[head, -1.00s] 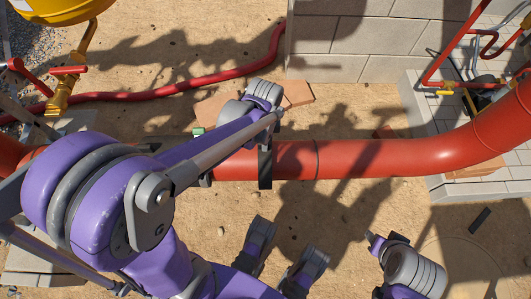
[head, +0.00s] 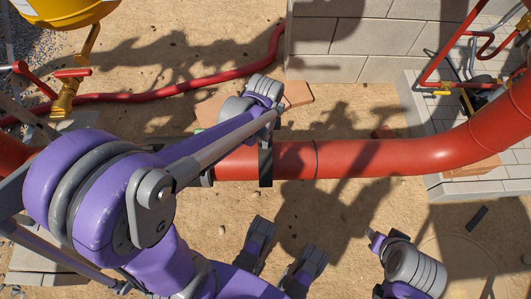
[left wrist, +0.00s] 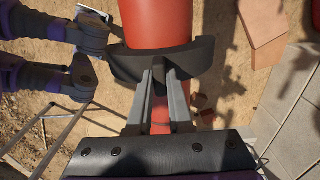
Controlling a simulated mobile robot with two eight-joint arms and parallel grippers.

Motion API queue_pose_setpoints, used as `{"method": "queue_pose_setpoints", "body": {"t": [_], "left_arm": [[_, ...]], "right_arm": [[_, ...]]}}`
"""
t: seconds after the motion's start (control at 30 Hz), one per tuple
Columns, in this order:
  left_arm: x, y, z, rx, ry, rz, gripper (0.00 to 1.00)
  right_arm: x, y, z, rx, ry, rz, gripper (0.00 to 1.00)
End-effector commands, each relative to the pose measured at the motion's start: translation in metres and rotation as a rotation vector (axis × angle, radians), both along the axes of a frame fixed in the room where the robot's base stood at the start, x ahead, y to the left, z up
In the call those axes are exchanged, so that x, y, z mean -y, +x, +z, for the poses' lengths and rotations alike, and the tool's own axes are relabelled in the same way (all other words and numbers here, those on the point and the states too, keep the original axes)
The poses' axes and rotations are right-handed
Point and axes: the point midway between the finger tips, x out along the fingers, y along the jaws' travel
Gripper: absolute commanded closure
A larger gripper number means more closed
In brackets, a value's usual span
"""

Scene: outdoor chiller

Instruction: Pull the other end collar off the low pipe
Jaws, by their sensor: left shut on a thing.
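The low pipe (head: 375,160) is thick and red and runs across the head view. The end collar is a black curved band (head: 265,166) lying across the pipe; in the left wrist view it (left wrist: 190,62) spans the pipe's width and sticks out on both sides. My left gripper (left wrist: 159,76) is shut on the collar's near edge, with its grey fingers close together over the pipe. In the head view my left forearm hides most of the fingers. I cannot tell if the collar is clear of the pipe's surface. My right gripper cannot be made out clearly.
Orange bricks (head: 298,93) lie behind the pipe. A thin red hose (head: 180,90) crosses the sand there. A block wall (head: 350,40) stands at the back, and a paved plinth (head: 445,188) stands at the right. The sand in front of the pipe is mostly open.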

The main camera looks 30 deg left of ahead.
Motion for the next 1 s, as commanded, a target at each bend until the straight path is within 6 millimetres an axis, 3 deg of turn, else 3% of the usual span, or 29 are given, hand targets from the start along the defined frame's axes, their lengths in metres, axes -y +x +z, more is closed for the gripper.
{"method": "queue_pose_setpoints", "body": {"t": [0.7, 1.0], "left_arm": [[0.000, 0.000, 0.054, 0.000, 0.000, 0.000, 1.00], [0.000, 0.000, 0.055, 0.000, 0.000, 0.000, 1.00]], "right_arm": [[0.000, -0.003, 0.047, 0.016, 0.000, 0.000, 0.51], [0.000, -0.003, 0.048, 0.017, 0.000, 0.000, 0.51]]}}
